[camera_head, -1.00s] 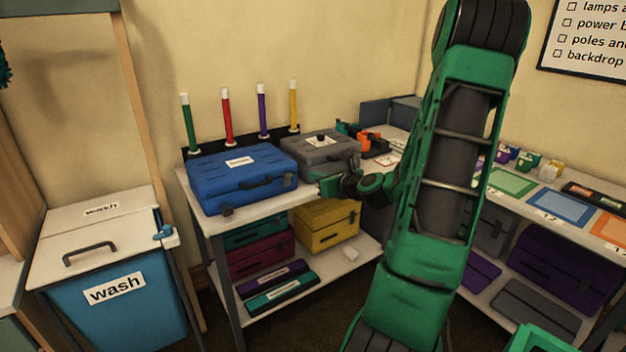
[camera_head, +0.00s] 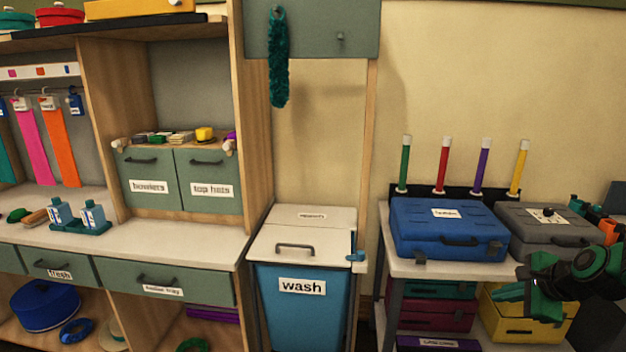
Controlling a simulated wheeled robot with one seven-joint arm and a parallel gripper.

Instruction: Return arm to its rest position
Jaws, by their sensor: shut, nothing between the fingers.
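My gripper (camera_head: 505,292) is at the lower right, in front of the shelf table with the cases. It is green and black, points left, and looks shut with nothing in it. It is in front of the yellow case (camera_head: 496,325) on the lower shelf and below the grey case (camera_head: 548,228). The rest of my arm runs out of the frame on the right.
A blue case (camera_head: 447,228) stands on the table (camera_head: 398,268), with several coloured tubes behind. Left of it is the blue wash bin (camera_head: 302,315), lid closed. Farther left is a wooden unit with a counter (camera_head: 170,247) and closed drawers. A teal boa (camera_head: 279,65) hangs above the bin.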

